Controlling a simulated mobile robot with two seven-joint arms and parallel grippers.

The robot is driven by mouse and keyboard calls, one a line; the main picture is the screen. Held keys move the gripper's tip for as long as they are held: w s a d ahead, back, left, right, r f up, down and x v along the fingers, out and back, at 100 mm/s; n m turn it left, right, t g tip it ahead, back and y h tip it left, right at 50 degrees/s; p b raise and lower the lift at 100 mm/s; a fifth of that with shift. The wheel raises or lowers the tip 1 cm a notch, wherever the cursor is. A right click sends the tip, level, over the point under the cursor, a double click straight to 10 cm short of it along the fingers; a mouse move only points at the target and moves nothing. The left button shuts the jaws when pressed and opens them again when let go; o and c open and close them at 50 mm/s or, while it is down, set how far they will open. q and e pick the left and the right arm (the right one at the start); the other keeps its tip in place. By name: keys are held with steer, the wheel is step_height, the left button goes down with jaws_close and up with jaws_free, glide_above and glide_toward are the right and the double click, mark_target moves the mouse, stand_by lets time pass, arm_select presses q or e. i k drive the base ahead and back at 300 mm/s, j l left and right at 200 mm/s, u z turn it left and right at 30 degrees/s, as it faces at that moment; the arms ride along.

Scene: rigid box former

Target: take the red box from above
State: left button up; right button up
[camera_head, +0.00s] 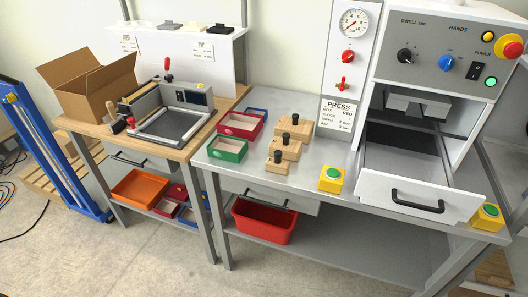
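A small red box (240,124) with a pale inside sits upright on the left part of the metal bench, between a green box (228,148) and a blue box (257,112). A larger red bin (264,221) stands on the shelf below the bench. Another small red box (177,191) is on the lower shelf of the wooden table. Neither of my grippers is in view.
Wooden blocks with black knobs (278,161) stand right of the small boxes. A yellow button box (331,179) is at the bench front. The press (430,110) has its drawer (405,176) pulled out. A cardboard box (92,84) stands on the wooden table.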

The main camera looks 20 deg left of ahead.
mark_target(233, 124)
steer(key=j+z, duration=0.3)
steer(key=j, duration=0.5)
steer(key=j+z, duration=0.3)
steer(key=j, duration=0.45)
steer(key=k, duration=0.05)
